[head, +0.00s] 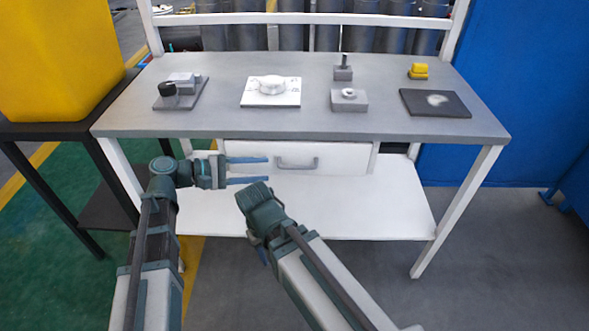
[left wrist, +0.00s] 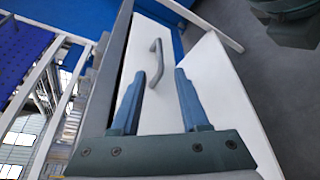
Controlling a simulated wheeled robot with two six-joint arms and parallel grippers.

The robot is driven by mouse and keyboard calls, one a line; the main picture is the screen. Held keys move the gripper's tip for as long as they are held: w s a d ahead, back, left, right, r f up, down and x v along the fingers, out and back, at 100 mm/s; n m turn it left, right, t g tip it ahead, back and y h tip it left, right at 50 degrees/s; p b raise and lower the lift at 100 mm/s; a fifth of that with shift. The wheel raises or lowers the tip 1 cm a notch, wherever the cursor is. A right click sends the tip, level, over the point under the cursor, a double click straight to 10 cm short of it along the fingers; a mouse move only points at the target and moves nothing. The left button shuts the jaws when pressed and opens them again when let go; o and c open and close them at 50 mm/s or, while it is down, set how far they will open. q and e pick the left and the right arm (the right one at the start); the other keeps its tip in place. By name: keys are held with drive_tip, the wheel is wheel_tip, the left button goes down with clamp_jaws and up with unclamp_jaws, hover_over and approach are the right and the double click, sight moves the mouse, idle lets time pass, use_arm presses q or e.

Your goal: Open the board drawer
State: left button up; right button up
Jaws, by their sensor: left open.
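The board drawer (head: 340,157) is a white front under the grey table top, with a grey bar handle (head: 297,163) at its middle. It looks shut. In the left wrist view the drawer front (left wrist: 163,95) and the handle (left wrist: 150,64) lie ahead of the fingers. My left gripper (head: 268,170) is open, its blue fingers pointing right toward the handle, apart from it and with nothing between them. It also shows in the left wrist view (left wrist: 160,90). My right arm's end (head: 257,205) is below and in front of the drawer; its fingers cannot be made out clearly.
The grey table top (head: 300,122) holds a white plate with a round part (head: 270,90), a grey fixture (head: 181,91), grey blocks (head: 348,100), a yellow piece (head: 418,71) and a dark plate (head: 435,103). A white lower shelf (head: 340,205) is bare. A yellow bin stands left.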

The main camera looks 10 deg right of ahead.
sight(288, 168)
use_arm(q)
drive_tip(key=b+x, duration=0.1)
drive_tip(key=x, duration=0.9)
drive_tip(key=shift+b, duration=0.4)
drive_tip(key=shift+c, duration=0.2)
clamp_jaws()
idle(0.7)
